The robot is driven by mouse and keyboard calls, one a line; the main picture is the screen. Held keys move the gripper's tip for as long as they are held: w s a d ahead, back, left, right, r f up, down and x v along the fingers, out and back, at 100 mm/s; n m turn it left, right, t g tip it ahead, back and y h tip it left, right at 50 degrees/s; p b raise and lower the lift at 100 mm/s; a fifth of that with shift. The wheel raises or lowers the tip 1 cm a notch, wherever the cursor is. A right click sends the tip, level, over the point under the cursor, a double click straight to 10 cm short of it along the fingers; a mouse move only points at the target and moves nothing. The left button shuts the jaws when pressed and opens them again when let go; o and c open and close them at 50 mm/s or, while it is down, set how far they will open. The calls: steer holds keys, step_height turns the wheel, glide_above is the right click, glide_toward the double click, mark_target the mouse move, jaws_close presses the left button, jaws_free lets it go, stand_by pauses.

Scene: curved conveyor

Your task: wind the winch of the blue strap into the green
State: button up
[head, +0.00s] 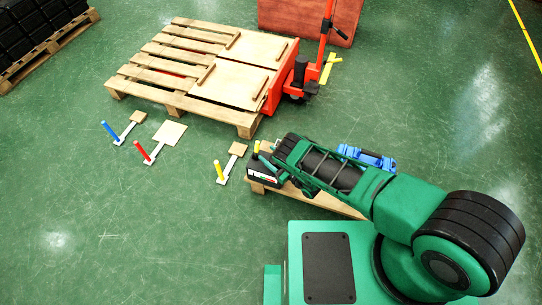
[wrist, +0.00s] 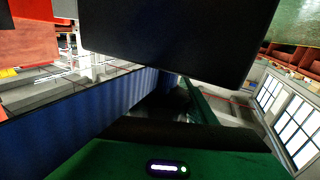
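In the head view, a blue mechanism (head: 367,157) sits on a small wooden board (head: 325,198), partly hidden behind my arm. It may be the blue strap's winch, but I cannot make out a strap or crank. A black box (head: 263,180) with a white, green and red face stands at the board's left end. I cannot read any pointer on it. My gripper (head: 270,160) is just above and beside this box; its fingers are too small to tell apart. The wrist view shows a large dark panel (wrist: 170,40) close up and a ribbed blue surface (wrist: 90,120) at left.
Blue- (head: 110,131), red- (head: 142,152) and yellow-handled levers (head: 219,171) stand on the floor at left. A wooden pallet (head: 180,100) with a red pallet jack (head: 285,82) is behind.

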steer(key=c, duration=0.5)
steer(key=shift+d, duration=0.3)
steer(key=shift+a, duration=0.25)
steer(key=shift+w+m+t+h, duration=0.15)
steer(key=shift+m+t+h, duration=0.35)
steer(key=shift+t+h, duration=0.1)
steer(key=m+t+h, duration=0.1)
steer(key=m+h, duration=0.1)
steer(key=d+m+t+h, duration=0.1)
steer(key=shift+w+r+t+h, duration=0.1)
steer(key=shift+w+t+h, duration=0.2)
steer(key=shift+h, duration=0.1)
steer(key=shift+w+d+m+t+h, duration=0.15)
steer(key=shift+m+t+h, duration=0.1)
steer(key=shift+m+h, duration=0.45)
steer(key=shift+d+m+t+h, duration=0.2)
steer(key=shift+m+t+h, duration=0.15)
steer(key=shift+h, duration=0.55)
steer(key=shift+w+d+m+t+h, duration=0.1)
steer(key=shift+d+m+t+h, duration=0.1)
steer(key=shift+m+h, duration=0.5)
steer(key=shift+s, duration=0.1)
